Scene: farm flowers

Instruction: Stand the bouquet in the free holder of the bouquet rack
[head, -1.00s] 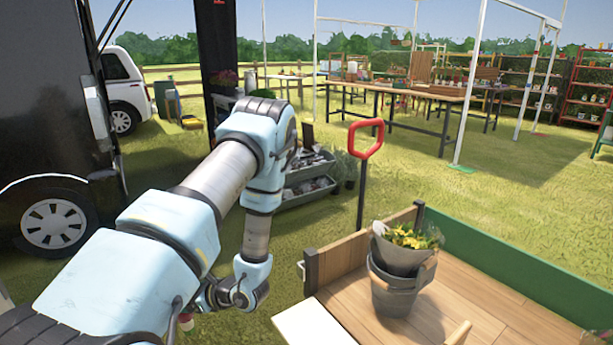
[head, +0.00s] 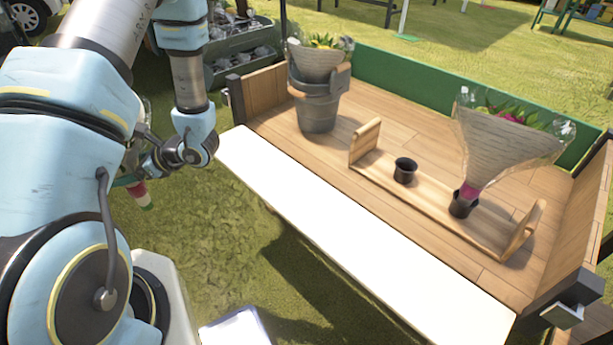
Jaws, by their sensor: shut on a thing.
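The bouquet rack (head: 432,213) is a low wooden board with upright ends, standing in the wooden cart bed. Its left black holder (head: 404,171) is empty. Its right holder (head: 461,206) carries a bouquet in a pale flared wrap (head: 497,145), upright. My gripper (head: 133,177) is at the left, beyond the cart's near side, partly hidden by my arm. It is shut on another bouquet (head: 141,192), whose pink, white and green stem end points down. Most of that bouquet is hidden behind my arm.
A grey bucket (head: 317,108) with a wrapped bunch of flowers (head: 318,64) stands at the back left of the cart bed. A white board (head: 350,240) runs along the cart's near edge. A green panel (head: 420,85) closes the far side.

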